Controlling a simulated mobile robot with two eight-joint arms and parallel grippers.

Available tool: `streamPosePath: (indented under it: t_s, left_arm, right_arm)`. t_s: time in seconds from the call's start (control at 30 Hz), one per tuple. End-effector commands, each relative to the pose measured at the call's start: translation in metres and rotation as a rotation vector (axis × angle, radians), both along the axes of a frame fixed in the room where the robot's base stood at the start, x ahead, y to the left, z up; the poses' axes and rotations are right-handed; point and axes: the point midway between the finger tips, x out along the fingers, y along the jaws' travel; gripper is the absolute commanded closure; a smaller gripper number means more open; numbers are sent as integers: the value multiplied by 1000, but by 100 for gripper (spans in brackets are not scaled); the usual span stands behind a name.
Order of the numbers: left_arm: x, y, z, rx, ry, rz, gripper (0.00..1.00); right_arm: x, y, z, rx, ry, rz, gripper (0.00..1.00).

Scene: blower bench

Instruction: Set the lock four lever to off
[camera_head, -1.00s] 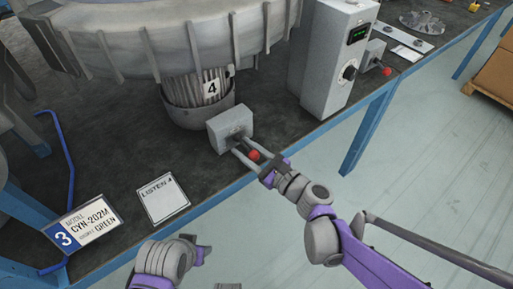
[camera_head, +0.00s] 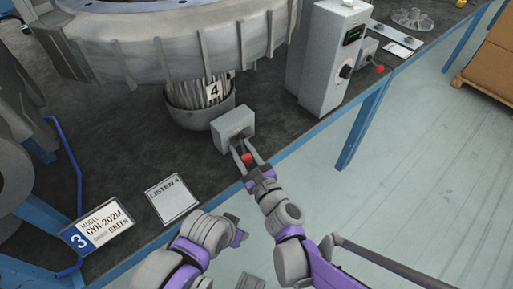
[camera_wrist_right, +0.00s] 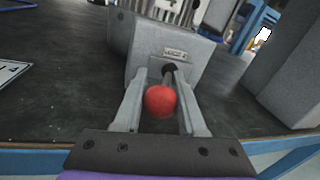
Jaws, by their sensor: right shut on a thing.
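The lock four lever is a short rod with a red ball knob (camera_head: 247,158) on a small grey box (camera_head: 233,127) at the bench's front edge, below the post labelled 4. The red knob (camera_wrist_right: 160,101) also shows in the right wrist view, with the rod running back into the box face (camera_wrist_right: 175,55) under a small label plate. My right gripper (camera_head: 246,154) has its two fingers on either side of the lever and is shut on it, the knob showing between them. My left gripper (camera_head: 238,234) is low in the head view, away from the lever; its fingers cannot be made out.
A taller grey control box (camera_head: 318,65) with a display and dial stands to the right, with another red-knobbed lever (camera_head: 379,69) beyond it. A "LISTEN 4" card (camera_head: 172,198) and a model sign (camera_head: 97,225) lie left. Open floor lies right of the bench.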

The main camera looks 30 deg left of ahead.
Motion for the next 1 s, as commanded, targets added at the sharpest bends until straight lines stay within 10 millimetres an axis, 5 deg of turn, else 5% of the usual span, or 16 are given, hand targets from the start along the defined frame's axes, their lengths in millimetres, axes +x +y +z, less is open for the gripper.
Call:
streamPosePath:
  t_s: [0.53,0.57,0.7,1.0]
  left_arm:
    - [0,0,1,0,0,0,50]
    - [0,0,1,0,0,0,50]
    - [0,0,2,0,0,0,50]
    - [0,0,2,0,-1,0,50]
  right_arm:
    - [-5,8,0,0,0,2,100]
    - [-5,8,0,0,0,2,57]
    - [-5,7,0,1,0,1,31]
    - [-5,6,0,0,0,0,30]
